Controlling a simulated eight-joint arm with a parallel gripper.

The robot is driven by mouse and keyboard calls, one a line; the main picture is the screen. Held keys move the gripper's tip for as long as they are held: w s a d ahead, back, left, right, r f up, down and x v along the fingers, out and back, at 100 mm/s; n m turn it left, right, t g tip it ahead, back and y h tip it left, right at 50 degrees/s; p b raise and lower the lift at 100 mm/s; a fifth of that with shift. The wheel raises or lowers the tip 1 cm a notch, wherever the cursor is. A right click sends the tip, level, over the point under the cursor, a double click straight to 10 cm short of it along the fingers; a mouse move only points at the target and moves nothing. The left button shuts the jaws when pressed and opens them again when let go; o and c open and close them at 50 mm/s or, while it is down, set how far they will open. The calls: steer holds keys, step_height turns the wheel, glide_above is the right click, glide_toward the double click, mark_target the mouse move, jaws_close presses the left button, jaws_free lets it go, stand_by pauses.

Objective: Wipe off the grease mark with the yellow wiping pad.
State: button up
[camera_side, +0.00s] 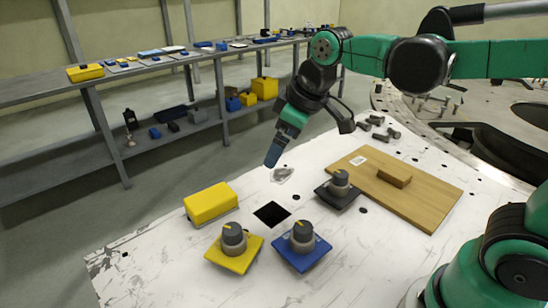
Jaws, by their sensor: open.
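The yellow wiping pad (232,251) is a flat yellow square with a round grey knob on top. It lies at the front of the white worktop. A grey, shiny smudge (281,175), which looks like the grease mark, lies on the worktop behind a black square (272,214). My gripper (272,158) is empty and points down above the worktop's back edge, close to the smudge in the picture. It is seen edge-on, so the gap between its fingers is hard to see. It is well behind the yellow pad and apart from it.
A blue pad (302,246) and a black pad (339,190) with similar knobs stand nearby. A yellow block (211,204) lies left of the black square. A wooden board (395,186) with a wooden handle lies right. The worktop's left front is clear.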

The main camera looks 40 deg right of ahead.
steer(key=w+a+n+g, duration=0.2)
steer(key=w+a+n, duration=0.1)
steer(key=w+n, duration=0.3)
steer(key=n+g, duration=0.3)
steer(key=n, duration=0.2)
glide_above(210, 197)
step_height(210, 197, down, 7)
steer(key=shift+d+r, duration=0.1)
steer(key=shift+d, duration=0.05)
steer(key=shift+a+f+n, duration=0.2)
steer(key=shift+f+n, duration=0.25)
steer(key=shift+n, duration=0.05)
steer(key=shift+f, duration=3.9)
steer(key=c, duration=1.2)
steer(key=shift+o, duration=0.2)
steer(key=shift+r, duration=3.5)
